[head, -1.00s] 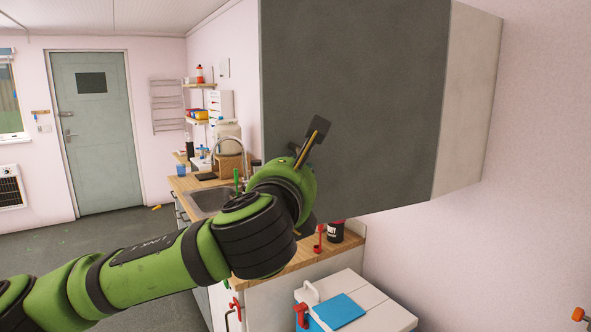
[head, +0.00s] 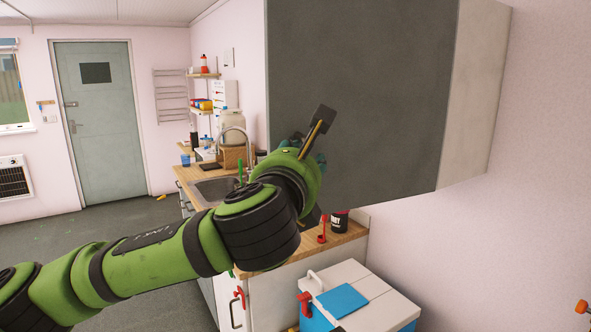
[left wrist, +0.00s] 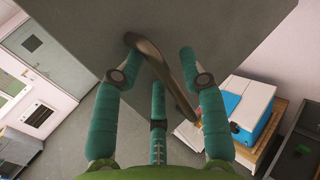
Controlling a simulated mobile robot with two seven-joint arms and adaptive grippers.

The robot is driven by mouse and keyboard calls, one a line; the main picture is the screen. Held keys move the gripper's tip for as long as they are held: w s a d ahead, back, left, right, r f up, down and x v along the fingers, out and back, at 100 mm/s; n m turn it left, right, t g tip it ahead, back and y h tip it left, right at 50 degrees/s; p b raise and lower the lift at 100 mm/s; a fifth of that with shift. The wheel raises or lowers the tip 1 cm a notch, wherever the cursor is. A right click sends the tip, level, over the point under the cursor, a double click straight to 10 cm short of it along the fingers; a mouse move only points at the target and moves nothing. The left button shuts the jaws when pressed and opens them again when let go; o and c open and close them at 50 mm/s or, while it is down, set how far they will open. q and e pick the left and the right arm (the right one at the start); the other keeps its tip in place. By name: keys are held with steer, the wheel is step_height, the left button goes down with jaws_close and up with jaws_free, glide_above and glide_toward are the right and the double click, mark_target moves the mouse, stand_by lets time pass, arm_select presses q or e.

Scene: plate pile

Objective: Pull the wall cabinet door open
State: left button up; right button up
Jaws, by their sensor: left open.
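The wall cabinet has a dark grey door (head: 370,90) and a pale side panel (head: 475,90). The door looks closed in the head view. In the left wrist view the door (left wrist: 220,35) fills the top, with a curved dark handle (left wrist: 178,70) on it. My left gripper (left wrist: 160,62) is open, with teal fingers on both sides of the handle and a third finger below. I cannot tell whether any finger touches it. In the head view my left gripper (head: 320,160) is mostly hidden behind my own wrist, and so is the handle. My right gripper is not in view.
A white-lidded cooler (head: 385,300) with a blue item on top stands at the lower right. Open floor (head: 110,240) lies to the left.

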arm_select(q)
steer(key=v, duration=1.1)
steer(key=shift+s, duration=0.2)
steer(key=shift+a, duration=0.15)
